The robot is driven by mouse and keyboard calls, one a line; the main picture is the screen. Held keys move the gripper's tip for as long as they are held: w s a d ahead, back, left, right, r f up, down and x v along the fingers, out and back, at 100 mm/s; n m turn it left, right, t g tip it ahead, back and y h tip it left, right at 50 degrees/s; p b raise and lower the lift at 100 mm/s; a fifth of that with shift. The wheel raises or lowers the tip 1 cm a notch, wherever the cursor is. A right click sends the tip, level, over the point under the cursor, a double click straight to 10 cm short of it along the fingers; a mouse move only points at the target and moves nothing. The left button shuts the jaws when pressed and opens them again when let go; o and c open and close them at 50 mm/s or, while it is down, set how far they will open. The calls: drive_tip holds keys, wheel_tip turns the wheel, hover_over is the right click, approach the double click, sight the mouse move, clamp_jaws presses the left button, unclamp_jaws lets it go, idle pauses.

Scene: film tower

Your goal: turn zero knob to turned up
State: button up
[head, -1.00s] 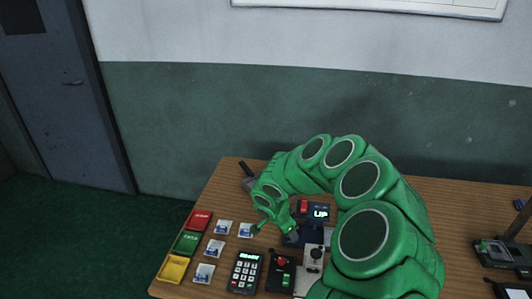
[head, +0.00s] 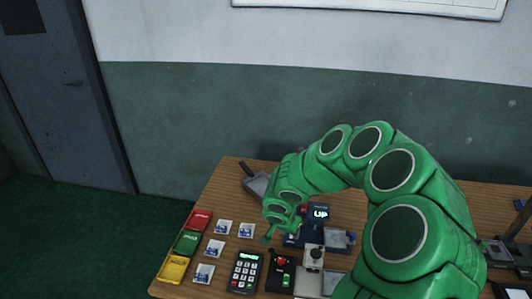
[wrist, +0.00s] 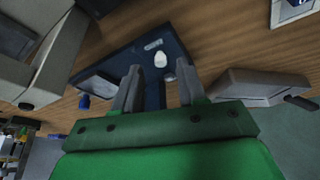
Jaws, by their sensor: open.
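The dark blue device (head: 293,239) stands on the wooden table, with a lit display (head: 320,214) that reads "UP". In the wrist view its dark blue panel (wrist: 122,58) carries a small pale knob (wrist: 157,59) beside a white label. This looks like the zero knob, but its marking is too small to read. My gripper (wrist: 160,84) is open and empty, with the knob just past the gap between its fingertips. I cannot tell whether they touch it. In the head view my gripper (head: 268,237) is left of the device, and my green arm hides part of the device.
A calculator-like keypad (head: 245,272), a box with red and green buttons (head: 281,272) and a joystick box (head: 315,258) stand in front. Red, green and yellow trays (head: 173,269) line the left edge, near several small packets (head: 223,227). A grey scoop-like object (head: 257,185) lies behind.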

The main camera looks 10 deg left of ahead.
drive_tip(key=w+a+r+n+t+y, duration=0.1)
drive_tip(key=a+r+y, duration=0.3)
drive_tip(key=r, duration=1)
drive_tip(key=w+a+r+n+t+y, duration=0.1)
drive_tip(key=a+r+t+y, duration=0.2)
drive_tip(key=r, duration=1.1)
drive_tip(key=shift+w+a+r+n+t+y, duration=0.15)
drive_tip(key=shift+a+r+n+t+y, duration=0.2)
drive_tip(key=shift+a+t, duration=0.3)
